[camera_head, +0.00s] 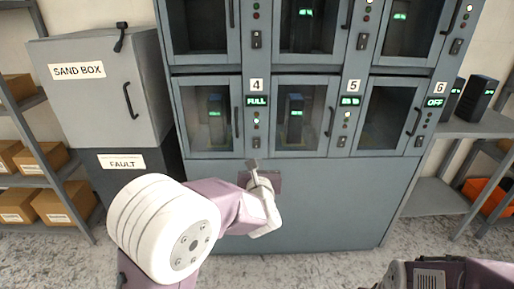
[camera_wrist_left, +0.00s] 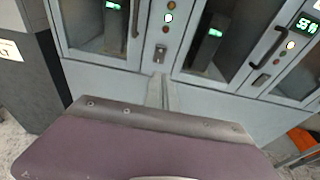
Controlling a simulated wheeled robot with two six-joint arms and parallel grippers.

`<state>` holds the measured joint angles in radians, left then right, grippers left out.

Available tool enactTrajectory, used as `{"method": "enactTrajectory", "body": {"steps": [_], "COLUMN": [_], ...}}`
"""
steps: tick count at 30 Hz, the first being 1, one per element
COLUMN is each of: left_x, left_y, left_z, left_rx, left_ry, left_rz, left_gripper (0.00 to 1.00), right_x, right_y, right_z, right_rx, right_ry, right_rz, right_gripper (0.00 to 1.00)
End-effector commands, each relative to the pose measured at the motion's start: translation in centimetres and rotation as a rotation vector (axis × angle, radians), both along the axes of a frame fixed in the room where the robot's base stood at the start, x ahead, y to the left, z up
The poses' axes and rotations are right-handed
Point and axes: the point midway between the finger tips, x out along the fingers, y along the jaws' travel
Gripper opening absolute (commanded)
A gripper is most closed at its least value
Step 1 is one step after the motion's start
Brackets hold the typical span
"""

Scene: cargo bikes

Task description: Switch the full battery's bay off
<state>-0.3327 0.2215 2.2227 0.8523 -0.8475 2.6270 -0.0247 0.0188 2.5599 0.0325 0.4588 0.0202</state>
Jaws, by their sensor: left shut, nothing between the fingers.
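The bay marked 4 has a display reading FULL (camera_head: 257,100), with a lit lamp below it. Its dark battery (camera_head: 216,112) stands behind the closed glass door on the left. The bay's small switch (camera_head: 256,143) sits low on the panel under the lamps; it also shows in the left wrist view (camera_wrist_left: 160,53). My left gripper (camera_head: 252,164) is shut and empty just below that switch. In the left wrist view its fingertips (camera_wrist_left: 159,80) point up towards the switch, with a small gap in the picture. My right gripper's fingers are out of view.
Bay 5's display (camera_head: 350,100) shows a percentage, with a battery (camera_head: 294,117) inside. Door handles (camera_head: 237,122) project beside the panels. A sand box cabinet (camera_head: 100,90) stands left; a shelf (camera_head: 470,126) with batteries stands right.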

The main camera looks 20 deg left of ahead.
Motion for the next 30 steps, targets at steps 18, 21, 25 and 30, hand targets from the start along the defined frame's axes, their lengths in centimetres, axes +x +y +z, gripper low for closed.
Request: {"method": "enactTrajectory", "body": {"steps": [18,21,25,30], "left_x": [10.3,11.7,12.9,13.3], "left_y": [3.0,3.5,3.7,3.8], "left_z": [-1.9,-1.6,-1.5,-1.4], "left_rx": [0.001,0.001,0.0,0.001], "left_ry": [-0.001,-0.001,0.0,0.0], "left_rz": [0.002,0.002,0.001,0.0], "left_gripper": [0.0,0.0,0.0,0.0], "right_x": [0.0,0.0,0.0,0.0], "right_y": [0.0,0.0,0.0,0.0], "right_z": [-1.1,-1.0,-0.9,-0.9], "right_rx": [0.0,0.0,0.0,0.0], "right_ry": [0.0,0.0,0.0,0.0], "right_rz": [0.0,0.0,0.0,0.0], "right_gripper": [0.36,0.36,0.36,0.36]}}
